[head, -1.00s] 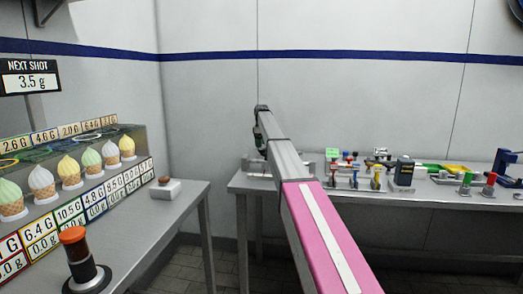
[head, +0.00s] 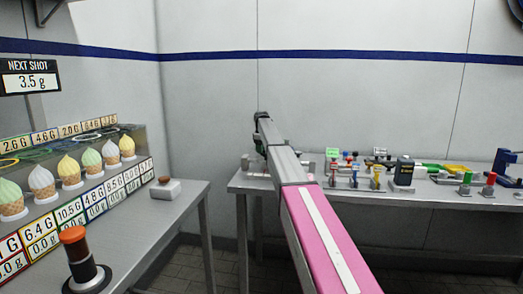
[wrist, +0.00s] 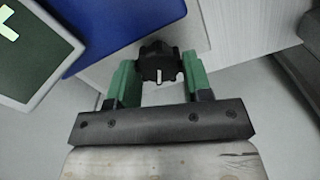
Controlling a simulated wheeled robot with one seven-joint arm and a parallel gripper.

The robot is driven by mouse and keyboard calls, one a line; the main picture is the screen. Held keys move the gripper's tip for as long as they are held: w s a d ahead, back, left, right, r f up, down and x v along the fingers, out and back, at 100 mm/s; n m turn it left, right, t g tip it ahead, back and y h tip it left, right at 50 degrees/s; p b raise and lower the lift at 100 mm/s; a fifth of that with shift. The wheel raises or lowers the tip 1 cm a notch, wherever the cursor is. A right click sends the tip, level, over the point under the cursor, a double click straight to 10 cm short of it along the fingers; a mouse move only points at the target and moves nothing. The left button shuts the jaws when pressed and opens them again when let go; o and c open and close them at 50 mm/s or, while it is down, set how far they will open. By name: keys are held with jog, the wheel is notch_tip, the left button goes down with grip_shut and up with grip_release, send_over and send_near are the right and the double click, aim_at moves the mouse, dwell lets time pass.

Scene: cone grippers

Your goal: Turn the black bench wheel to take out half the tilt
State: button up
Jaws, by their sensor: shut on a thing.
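The black bench wheel (wrist: 158,64) is a dark lobed knob with a white mark near its front edge, seen in the wrist view. My gripper (wrist: 158,82) has green fingers and is shut on the wheel, one finger on each side. In the head view my gripper (head: 261,140) is small and far off at the end of my pink and grey arm, over the left end of the back bench (head: 232,186). The wheel cannot be made out in the head view.
In the wrist view a blue panel (wrist: 110,30) and a dark green panel with a light cross (wrist: 30,50) lie at upper left. Several fixtures stand along the bench to the right, including a black post (head: 404,172). A side table (head: 160,222) with cones stands at left.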

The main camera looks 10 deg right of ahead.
jog(key=shift+m, duration=1.2)
jog(key=o, duration=0.9)
jog(key=shift+n, duration=0.3)
